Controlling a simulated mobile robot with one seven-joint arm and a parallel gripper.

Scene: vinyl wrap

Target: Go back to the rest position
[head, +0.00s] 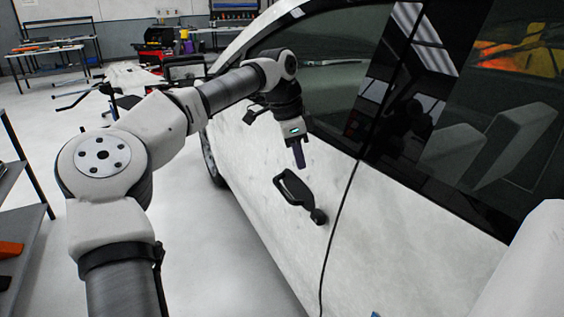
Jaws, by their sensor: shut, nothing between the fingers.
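My gripper (299,158) is at the end of my arm, in front of the side of a white car (260,170). Its dark purple fingers point down and are together, with nothing seen between them. A black, handle-like part (299,192) with a rounded end is on the car's side, just below the fingertips. I cannot tell whether the fingertips touch the car.
A shelf (8,180) stands at the left edge. Workbenches (50,55) are at the back. The floor (210,260) left of the car is clear.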

